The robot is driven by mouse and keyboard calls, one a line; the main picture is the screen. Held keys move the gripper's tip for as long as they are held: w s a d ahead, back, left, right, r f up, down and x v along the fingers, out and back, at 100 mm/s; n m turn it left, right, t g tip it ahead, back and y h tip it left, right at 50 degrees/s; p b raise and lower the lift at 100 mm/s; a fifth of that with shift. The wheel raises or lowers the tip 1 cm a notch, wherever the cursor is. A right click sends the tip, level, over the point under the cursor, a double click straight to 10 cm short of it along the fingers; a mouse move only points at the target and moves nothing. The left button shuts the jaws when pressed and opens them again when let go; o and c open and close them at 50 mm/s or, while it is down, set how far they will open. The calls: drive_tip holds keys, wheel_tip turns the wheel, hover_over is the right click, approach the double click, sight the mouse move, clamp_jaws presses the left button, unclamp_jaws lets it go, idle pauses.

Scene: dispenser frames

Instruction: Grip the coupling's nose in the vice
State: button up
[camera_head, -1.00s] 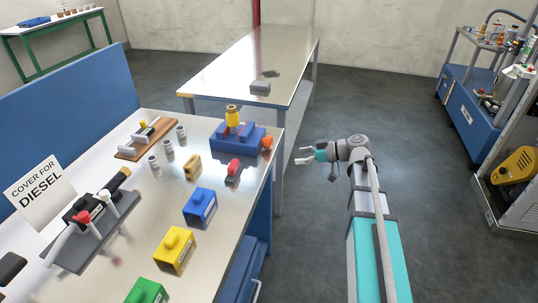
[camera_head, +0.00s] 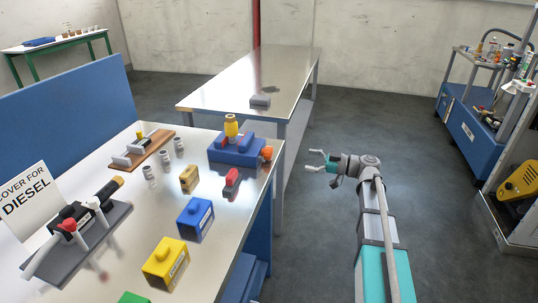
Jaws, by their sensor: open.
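A blue vice-like block (camera_head: 238,151) with an orange knob (camera_head: 267,153) at its right end stands at the far right corner of the steel bench. A yellow, capped cylinder (camera_head: 231,128) stands upright at its middle; I cannot tell whether it is gripped there or is the coupling. A small red and grey piece (camera_head: 231,182) lies in front of the block; what it is cannot be told. My gripper (camera_head: 311,160) is open and empty, out over the floor to the right of the bench, apart from everything on it.
The bench also holds a tan block (camera_head: 189,178), a blue box (camera_head: 195,218), a yellow box (camera_head: 166,262), several grey cylinders, a wooden board (camera_head: 146,147) and a grey rack (camera_head: 75,240). A second steel table (camera_head: 225,85) stands behind. The floor (camera_head: 420,160) to the right is clear.

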sight(272, 154)
drive_tip(key=shift+x, duration=6.85)
drive_tip(key=c, duration=1.1)
drive_tip(key=shift+c, duration=0.2)
drive_tip(key=shift+m, duration=3)
